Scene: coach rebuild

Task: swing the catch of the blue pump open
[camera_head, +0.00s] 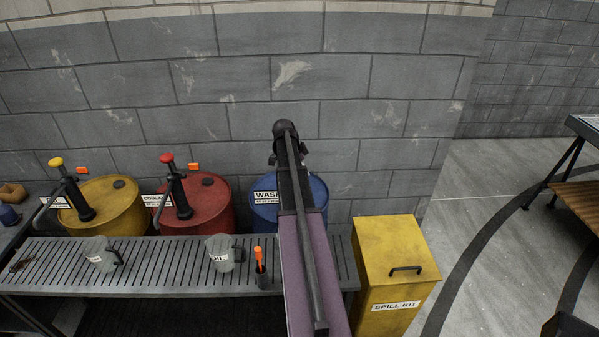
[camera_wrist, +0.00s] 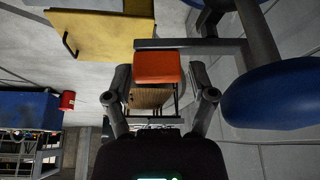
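The blue drum (camera_head: 313,194), labelled as wash, stands at the wall, partly hidden by my arm. Its pump is hidden behind my arm in the head view. In the wrist view, which looks upside down, a rounded blue part (camera_wrist: 270,95), apparently the pump's knob, is close at right. A grey pump column and bar (camera_wrist: 190,44) run above it in the picture. An orange block (camera_wrist: 158,67), apparently the catch, sits by the bar. My gripper (camera_wrist: 161,78) is open, its fingers on either side of the block with gaps; I cannot tell the depth.
A yellow drum (camera_head: 110,212) and a red drum (camera_head: 208,205) with pumps stand at left, each with an orange tag. A slatted bench (camera_head: 165,268) holding two jugs runs in front. A yellow spill kit bin (camera_head: 390,265) stands at right. Open floor (camera_head: 490,190) lies beyond it.

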